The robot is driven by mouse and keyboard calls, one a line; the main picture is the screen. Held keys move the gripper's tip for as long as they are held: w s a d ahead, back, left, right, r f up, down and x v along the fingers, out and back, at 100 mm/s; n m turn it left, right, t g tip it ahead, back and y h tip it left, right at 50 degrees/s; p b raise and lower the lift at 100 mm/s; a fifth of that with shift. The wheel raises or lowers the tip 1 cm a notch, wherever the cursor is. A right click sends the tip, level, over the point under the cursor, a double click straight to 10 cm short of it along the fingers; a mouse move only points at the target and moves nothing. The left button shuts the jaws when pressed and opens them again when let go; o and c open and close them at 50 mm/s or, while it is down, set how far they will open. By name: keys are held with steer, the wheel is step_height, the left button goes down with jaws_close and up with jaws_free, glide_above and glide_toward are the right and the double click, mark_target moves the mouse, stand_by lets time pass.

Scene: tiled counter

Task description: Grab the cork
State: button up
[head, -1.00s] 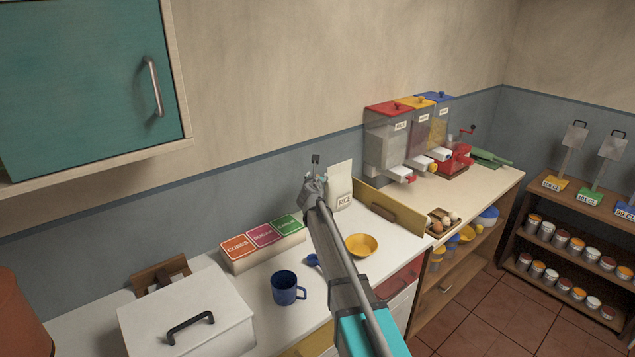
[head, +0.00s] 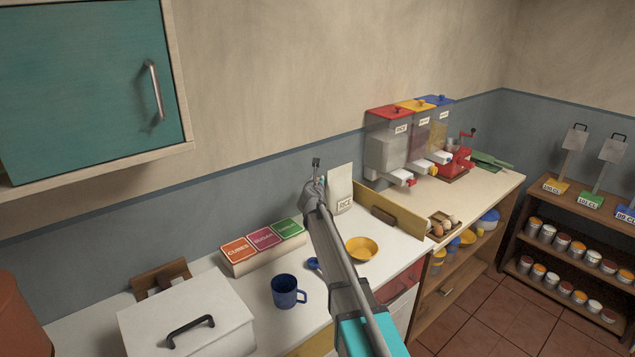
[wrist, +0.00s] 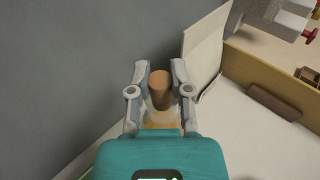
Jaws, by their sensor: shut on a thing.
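A brown cylindrical cork (wrist: 160,86) stands between the two grey fingers of my gripper (wrist: 159,67) in the wrist view. The fingers are shut on it, one on its left and one on its right. Something pale and see-through (wrist: 161,114), perhaps glass, shows just below the cork; its shape is unclear. In the head view my gripper (head: 315,188) is near the back wall, left of the rice bag, and my arm hides the cork's surroundings.
A white rice bag (head: 340,189) stands close to the right of my gripper. A wooden divider (head: 398,216) is farther right. A yellow bowl (head: 361,250), a blue mug (head: 286,291) and label-topped boxes (head: 264,238) stand on the white counter (head: 252,288).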

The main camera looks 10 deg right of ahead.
steer(key=shift+r, duration=0.15)
step_height(320, 180, up, 2)
steer(key=shift+p, duration=1.1)
steer(key=s+r+p, duration=1)
steer(key=s, duration=0.4)
steer(key=shift+r+p, duration=0.3)
